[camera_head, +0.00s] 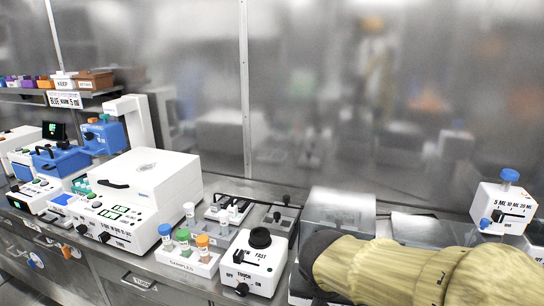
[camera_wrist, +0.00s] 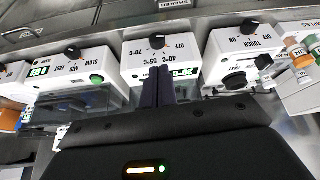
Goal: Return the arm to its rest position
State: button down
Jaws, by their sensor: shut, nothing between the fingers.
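My arm reaches in from the lower right of the head view in a tan fabric sleeve (camera_head: 400,268), with a dark joint at its left end, low over the bench. My gripper (camera_wrist: 158,86) shows in the wrist view as two dark fingers pressed together, with nothing between them. The fingertips overlap the front of a white heater box (camera_wrist: 150,52) with a temperature dial; I cannot tell whether they touch it. In the head view the fingers are hidden.
A vortex mixer (camera_head: 254,262) and a sample rack (camera_head: 187,262) with capped tubes stand left of my arm. A white centrifuge (camera_head: 150,180) is farther left. A dispenser (camera_head: 503,207) stands at right. A shaker (camera_wrist: 75,68) is left of the heater in the wrist view.

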jog(key=s+d+f+n+g+y, duration=0.25)
jog(key=d+f, duration=0.25)
jog(key=f, duration=0.6)
jog(key=w+a+r+p+v, duration=0.1)
jog(key=w+p+v, duration=0.2)
jog(key=p+v, duration=1.3)
jog(key=shift+w+a+h, duration=0.2)
jog(key=shift+a+h, duration=0.1)
jog(key=shift+h, duration=0.15)
jog(key=shift+f+n, duration=0.15)
jog(key=shift+n, duration=0.1)
